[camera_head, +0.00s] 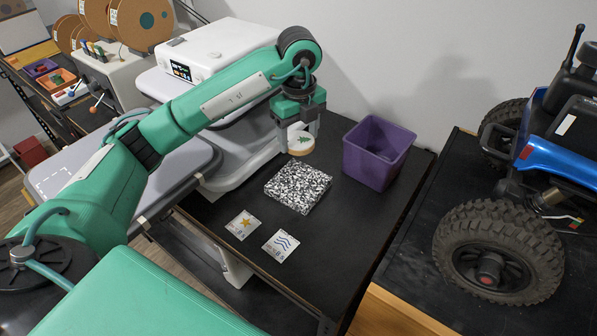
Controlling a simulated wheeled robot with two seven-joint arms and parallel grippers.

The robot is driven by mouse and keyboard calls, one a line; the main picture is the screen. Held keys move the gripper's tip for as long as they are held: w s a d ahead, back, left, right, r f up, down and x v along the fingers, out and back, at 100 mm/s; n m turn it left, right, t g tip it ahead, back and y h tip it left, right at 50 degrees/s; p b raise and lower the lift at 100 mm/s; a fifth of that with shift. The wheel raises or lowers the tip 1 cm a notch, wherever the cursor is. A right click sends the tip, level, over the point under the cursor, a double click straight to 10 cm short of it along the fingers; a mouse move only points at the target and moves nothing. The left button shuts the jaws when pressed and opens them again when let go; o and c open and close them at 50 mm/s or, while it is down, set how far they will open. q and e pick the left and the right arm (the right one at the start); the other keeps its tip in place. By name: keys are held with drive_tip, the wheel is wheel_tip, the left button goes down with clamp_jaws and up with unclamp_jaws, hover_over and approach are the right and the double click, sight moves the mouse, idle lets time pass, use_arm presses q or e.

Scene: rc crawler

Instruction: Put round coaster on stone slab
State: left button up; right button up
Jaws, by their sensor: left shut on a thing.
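The stone slab (298,187) is a square, black-and-white speckled block lying flat on the black table. My left gripper (299,132) points down behind the far edge of the slab. It is shut on the round coaster (301,145), which has a pale face, a green tree picture and a wooden-coloured rim. The coaster looks tilted and appears held above the table, apart from the slab. The fingers hide part of it. My right gripper is out of view.
Two square coasters, one with a star (243,225) and one with blue waves (280,245), lie in front of the slab. A purple bin (377,152) stands to its right. A white machine (205,50) stands at the back left. A blue crawler (560,140) stands on the right.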

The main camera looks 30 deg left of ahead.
sight(298, 181)
use_arm(q)
wheel_tip(298, 181, down, 11)
drive_tip(key=p, duration=0.2)
drive_tip(key=shift+f+p, duration=0.2)
drive_tip(key=shift+p, duration=0.1)
drive_tip(key=shift+f, duration=0.35)
drive_tip(key=shift+f, duration=0.1)
drive_tip(key=shift+f, duration=0.15)
drive_tip(key=o, duration=1)
